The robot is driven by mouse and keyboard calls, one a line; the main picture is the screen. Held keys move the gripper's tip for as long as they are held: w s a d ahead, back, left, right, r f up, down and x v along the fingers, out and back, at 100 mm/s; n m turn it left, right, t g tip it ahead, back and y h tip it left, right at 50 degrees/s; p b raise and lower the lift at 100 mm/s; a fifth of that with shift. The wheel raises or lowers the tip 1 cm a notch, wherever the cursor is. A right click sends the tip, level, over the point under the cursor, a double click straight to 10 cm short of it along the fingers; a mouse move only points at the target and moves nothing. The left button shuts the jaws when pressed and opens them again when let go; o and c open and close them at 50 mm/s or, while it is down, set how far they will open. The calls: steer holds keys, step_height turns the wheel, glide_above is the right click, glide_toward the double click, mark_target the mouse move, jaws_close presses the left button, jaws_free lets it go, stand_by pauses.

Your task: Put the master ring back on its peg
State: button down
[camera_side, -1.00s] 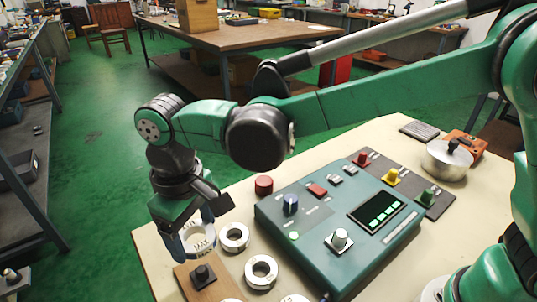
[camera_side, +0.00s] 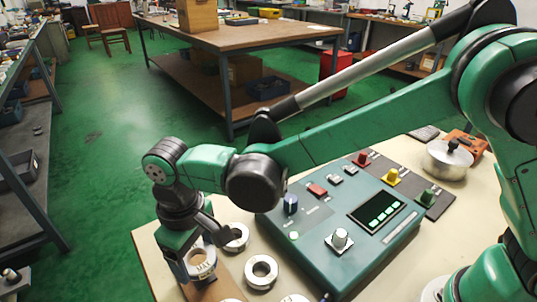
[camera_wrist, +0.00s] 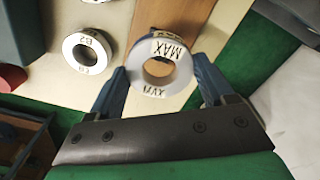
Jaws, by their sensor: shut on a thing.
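The master ring, a white ring marked MAX (camera_side: 203,270), is held upright-looking in my gripper (camera_side: 196,262) over the wooden board (camera_side: 214,291). In the wrist view the ring (camera_wrist: 181,72) sits between the two blue fingers of my gripper (camera_wrist: 158,68), which are closed on its sides. The wooden board (camera_wrist: 188,14) runs away beneath it. The dark peg is hidden behind the ring and gripper in the side view. I cannot make it out clearly in the wrist view, nor tell whether the ring touches it.
Several other pale rings lie on the table, one (camera_side: 235,237) and another (camera_side: 261,285) right of my gripper. A marked one shows in the wrist view (camera_wrist: 68,50). A teal instrument box (camera_side: 330,255) stands further right. A metal pot (camera_side: 447,160) is at the back right.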

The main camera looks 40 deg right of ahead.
steer(key=shift+f, duration=0.15)
stand_by(0.5)
steer(key=shift+f, duration=0.9)
steer(key=shift+f, duration=0.7)
stand_by(0.8)
jaws_free()
steer(key=shift+r, duration=3.75)
steer(key=shift+d, duration=0.1)
steer(key=d+r+m+t+y, duration=0.1)
steer(key=d+r+m+t, duration=0.3)
steer(key=d, duration=0.8)
steer(key=s+d+m+t+h, duration=0.1)
steer(key=s+d+m+t, duration=0.1)
steer(key=d, duration=1)
steer(key=s+t, duration=0.1)
steer(key=s, duration=0.1)
steer(key=shift+s+d+r, duration=0.3)
steer(key=shift+s+d, duration=0.05)
